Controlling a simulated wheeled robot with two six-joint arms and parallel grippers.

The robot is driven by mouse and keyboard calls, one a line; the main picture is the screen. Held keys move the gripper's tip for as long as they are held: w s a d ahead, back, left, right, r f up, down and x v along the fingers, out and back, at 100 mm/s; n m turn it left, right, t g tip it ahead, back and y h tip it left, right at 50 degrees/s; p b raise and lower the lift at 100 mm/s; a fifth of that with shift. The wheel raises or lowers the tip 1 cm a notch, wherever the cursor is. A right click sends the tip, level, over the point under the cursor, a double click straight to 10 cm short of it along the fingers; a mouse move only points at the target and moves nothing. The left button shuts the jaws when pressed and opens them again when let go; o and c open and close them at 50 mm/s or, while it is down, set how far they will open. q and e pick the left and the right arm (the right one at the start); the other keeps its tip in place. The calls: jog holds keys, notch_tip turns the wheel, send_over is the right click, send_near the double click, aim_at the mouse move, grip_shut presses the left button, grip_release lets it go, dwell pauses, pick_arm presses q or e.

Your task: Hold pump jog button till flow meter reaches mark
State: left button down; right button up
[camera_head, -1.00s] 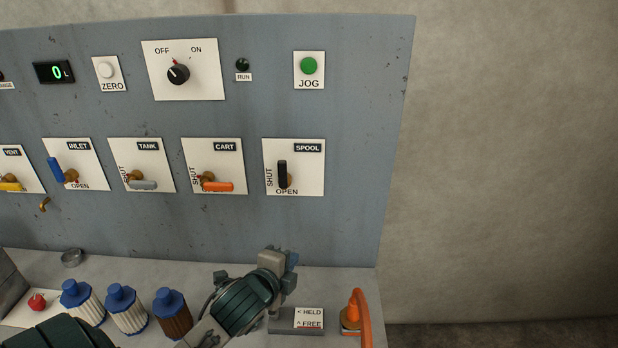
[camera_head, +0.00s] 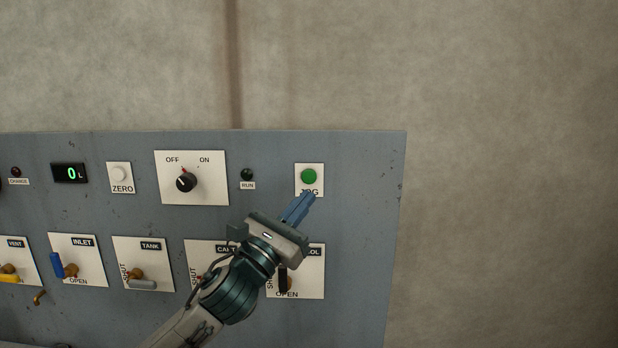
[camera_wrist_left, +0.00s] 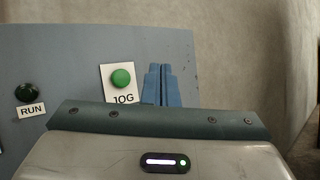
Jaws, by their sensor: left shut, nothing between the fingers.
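The green JOG button (camera_head: 308,176) sits on a white plate at the upper right of the grey panel. It also shows in the left wrist view (camera_wrist_left: 121,79), left of my fingers. My left gripper (camera_head: 304,202) is shut and empty. Its blue fingertips overlap the bottom of the JOG plate in the head view, just below the button; I cannot tell whether they touch the panel. The flow meter display (camera_head: 69,173) reads 0 L in green digits. The RUN lamp (camera_head: 247,174) is dark. My right gripper is not in view.
The OFF/ON knob (camera_head: 186,182) points towards OFF. The white ZERO button (camera_head: 119,175) is beside the display. Below are the INLET valve (camera_head: 57,265), TANK valve (camera_head: 141,284) and SPOOL valve (camera_head: 283,280); my left arm partly covers the CART and SPOOL plates.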

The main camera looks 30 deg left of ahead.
aim_at(309, 176)
pick_arm(q)
jog(key=shift+w, duration=0.1)
jog(key=w+a, duration=0.1)
jog(key=w, duration=0.1)
jog(key=w+a, duration=0.2)
jog(key=w, duration=0.1)
jog(key=w+a+p, duration=0.1)
jog(key=w, duration=0.1)
jog(key=shift+w+a, duration=0.15)
jog(key=shift+a, duration=0.15)
dwell(1.1)
dwell(0.9)
